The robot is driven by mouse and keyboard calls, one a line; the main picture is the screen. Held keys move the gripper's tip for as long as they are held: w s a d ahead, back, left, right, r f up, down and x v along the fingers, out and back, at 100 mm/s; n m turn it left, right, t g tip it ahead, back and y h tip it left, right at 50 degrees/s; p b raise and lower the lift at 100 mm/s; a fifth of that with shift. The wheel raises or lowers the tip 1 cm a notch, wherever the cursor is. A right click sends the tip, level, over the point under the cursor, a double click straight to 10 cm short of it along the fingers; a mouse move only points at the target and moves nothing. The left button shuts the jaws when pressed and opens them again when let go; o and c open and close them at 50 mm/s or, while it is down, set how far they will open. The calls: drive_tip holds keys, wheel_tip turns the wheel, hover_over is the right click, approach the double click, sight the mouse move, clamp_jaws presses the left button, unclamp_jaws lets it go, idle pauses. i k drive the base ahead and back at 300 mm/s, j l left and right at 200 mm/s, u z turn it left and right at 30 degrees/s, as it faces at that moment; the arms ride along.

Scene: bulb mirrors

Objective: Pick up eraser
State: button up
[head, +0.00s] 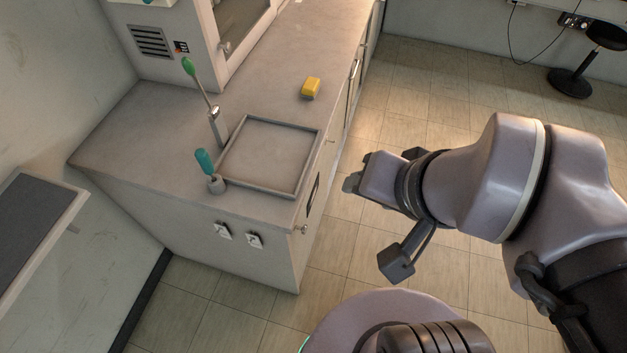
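A small yellow block, which looks like the eraser (310,88), lies on the grey counter (290,60) near its right edge, beyond a shallow square tray. My gripper (352,178) is at the end of my arm, to the right of the counter and over the floor. It is apart from the eraser, nearer to the camera and lower in the picture. Its fingers are seen from behind and are small, so I cannot tell if they are open or shut. Nothing shows held in it.
The square tray (251,189) is empty. A teal-handled tool (205,162) and a green-tipped tool (202,90) stand in holders left of it. A cabinet (180,45) rises at the back left. A stool (575,80) stands far right. The counter around the eraser is clear.

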sight(310, 89)
drive_tip(key=i+l+u, duration=0.6)
drive_tip(key=i+l, duration=0.2)
drive_tip(key=i+l+u, duration=0.3)
drive_tip(key=i+l, duration=0.15)
drive_tip(key=i+l+u, duration=0.3)
drive_tip(key=l, duration=0.4)
